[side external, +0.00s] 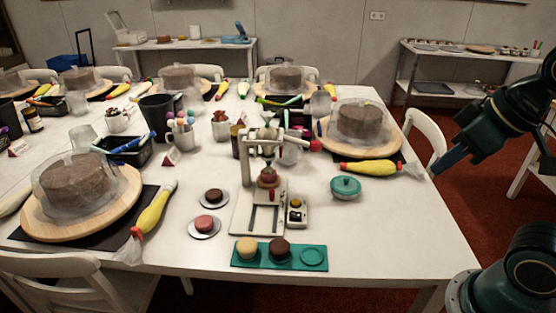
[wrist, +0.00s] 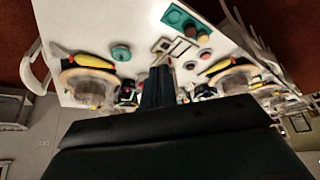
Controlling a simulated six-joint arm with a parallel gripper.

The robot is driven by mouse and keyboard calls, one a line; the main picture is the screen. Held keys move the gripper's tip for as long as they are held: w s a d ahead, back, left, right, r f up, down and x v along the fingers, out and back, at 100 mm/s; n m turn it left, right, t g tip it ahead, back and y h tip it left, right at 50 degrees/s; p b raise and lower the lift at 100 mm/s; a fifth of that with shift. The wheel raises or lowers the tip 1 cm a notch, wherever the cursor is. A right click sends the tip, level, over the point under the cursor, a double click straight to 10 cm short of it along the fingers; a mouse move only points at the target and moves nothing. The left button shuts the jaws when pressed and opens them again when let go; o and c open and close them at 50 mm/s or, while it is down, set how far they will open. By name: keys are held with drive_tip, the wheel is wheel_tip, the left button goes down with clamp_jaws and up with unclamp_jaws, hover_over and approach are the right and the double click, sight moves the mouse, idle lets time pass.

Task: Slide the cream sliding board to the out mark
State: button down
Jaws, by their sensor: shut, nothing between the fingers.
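A small cream stand (side external: 246,170) with an upright post and arm stands near the front middle of the table. Its flat cream base (side external: 240,218) has dark slots, and a brown piece with a red part sits above it. It shows small in the wrist view (wrist: 178,47). I cannot tell which part is the sliding board, and no out mark is readable. My gripper (side external: 440,168) is shut and empty, in the air at the right table edge, well apart from the stand. Its fingers show in the wrist view (wrist: 158,75).
A teal tray (side external: 240,262) with two round cakes lies in front of the stand. A teal lidded pot (side external: 346,187) and a yellow piping bag (side external: 370,167) lie between stand and gripper. A covered cake on a wooden board (side external: 393,143) stands behind the bag. Plates with small cakes lie left.

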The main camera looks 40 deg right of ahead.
drive_tip(key=c, duration=1.4)
unclamp_jaws()
drive_tip(key=shift+w+r, duration=0.1)
drive_tip(key=shift+w, duration=0.05)
drive_tip(key=shift+o, duration=0.2)
drive_tip(key=w+m+g, duration=0.2)
drive_tip(key=w+m, duration=0.3)
drive_tip(key=w, duration=2)
drive_tip(key=w+f+m+g, duration=0.1)
drive_tip(key=w+f+m, duration=0.1)
drive_tip(key=w+f, duration=0.6)
drive_tip(key=w+a+f+m+g+h, duration=0.1)
drive_tip(key=w+f+m, duration=0.1)
drive_tip(key=w+f, duration=0.7)
wheel_tip(320, 180, down, 6)
drive_tip(key=shift+w+r, duration=0.25)
drive_tip(key=shift+w, duration=0.05)
drive_tip(key=shift+f, duration=0.15)
